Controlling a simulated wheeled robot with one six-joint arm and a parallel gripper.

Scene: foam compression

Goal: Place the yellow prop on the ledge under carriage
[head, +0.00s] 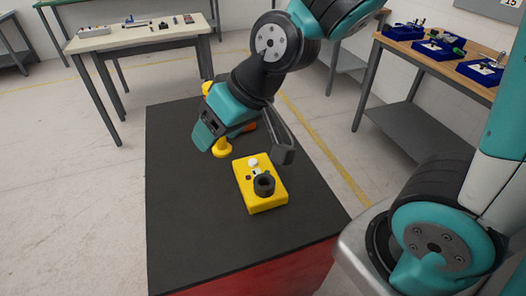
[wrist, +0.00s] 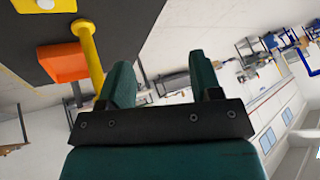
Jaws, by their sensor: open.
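A yellow post with a round flanged foot (head: 221,148), which looks like the prop, stands upright on the black tabletop. My gripper (head: 208,128) hides its middle in the head view; a bit of yellow shows above. In the wrist view the post (wrist: 90,58) runs beside and partly behind the left finger, not visibly between the fingers. My gripper (wrist: 162,78) is open, with an empty gap between its teal fingers. An orange block (wrist: 62,62) is by the post, mostly hidden in the head view. I cannot make out a carriage or ledge for certain.
A yellow box (head: 250,205) with a white knob and a black ring sits on the black tabletop (head: 185,225), nearer the front. The tabletop's left and front are bare. A white bench (head: 140,38) and a blue-tray bench (head: 440,60) stand away behind.

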